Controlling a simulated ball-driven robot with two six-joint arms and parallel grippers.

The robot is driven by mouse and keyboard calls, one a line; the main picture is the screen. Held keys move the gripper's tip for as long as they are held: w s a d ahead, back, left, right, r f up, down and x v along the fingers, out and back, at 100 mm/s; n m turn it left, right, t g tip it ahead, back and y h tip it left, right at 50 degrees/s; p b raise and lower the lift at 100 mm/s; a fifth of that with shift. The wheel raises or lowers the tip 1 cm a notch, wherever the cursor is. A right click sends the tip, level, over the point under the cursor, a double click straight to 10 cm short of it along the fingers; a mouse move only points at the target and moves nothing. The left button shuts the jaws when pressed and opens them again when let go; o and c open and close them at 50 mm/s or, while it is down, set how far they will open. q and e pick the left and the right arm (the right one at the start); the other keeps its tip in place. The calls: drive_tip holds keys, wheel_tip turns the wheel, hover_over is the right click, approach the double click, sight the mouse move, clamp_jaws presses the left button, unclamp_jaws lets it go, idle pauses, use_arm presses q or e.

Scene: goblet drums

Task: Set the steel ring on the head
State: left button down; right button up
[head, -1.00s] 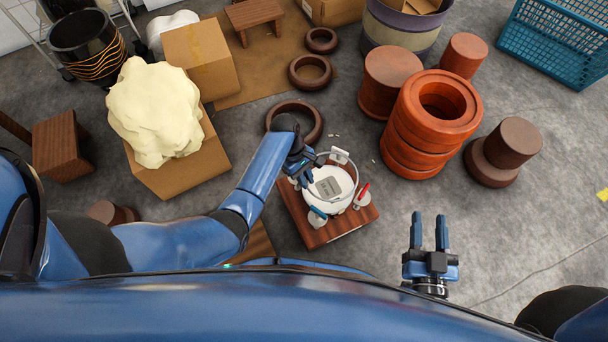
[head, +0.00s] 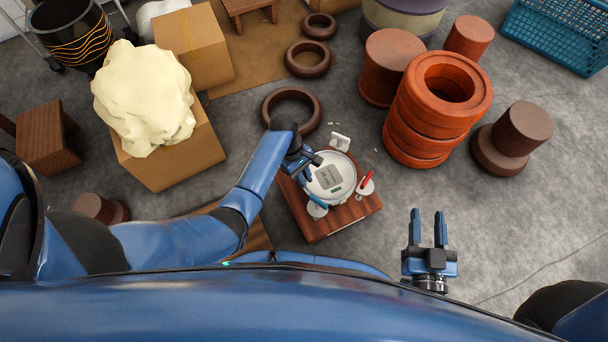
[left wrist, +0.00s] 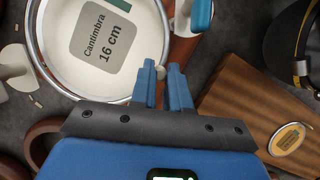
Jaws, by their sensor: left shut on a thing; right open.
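The white round head (head: 343,189), labelled "Cantimbra 16 cm", lies on a wooden board (head: 345,224); it also shows in the left wrist view (left wrist: 68,24). The thin steel ring (left wrist: 37,52) runs around the head's edge. Whether it rests fully down all round I cannot tell. My right gripper (head: 427,227) is open and empty, right of the board.
White clamps stand around the head, one with a red lever (head: 367,178), one with a blue lever (head: 317,201). A brown ring (head: 315,115) lies behind the board. Stacked orange rings (head: 420,135) stand to the right. A cream lump (head: 145,100) sits on a box at left.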

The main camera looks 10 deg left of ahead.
use_arm(q)
drive_tip(key=shift+f, duration=0.45)
idle(0.5)
drive_tip(key=shift+f+p, duration=0.2)
drive_tip(key=shift+p, duration=0.1)
idle(0.4)
drive_tip(key=c, duration=1)
unclamp_jaws()
drive_tip(key=shift+c, duration=0.2)
drive_tip(key=p+v, duration=0.5)
drive_tip(key=v, duration=0.5)
drive_tip(key=shift+r+p, duration=0.35)
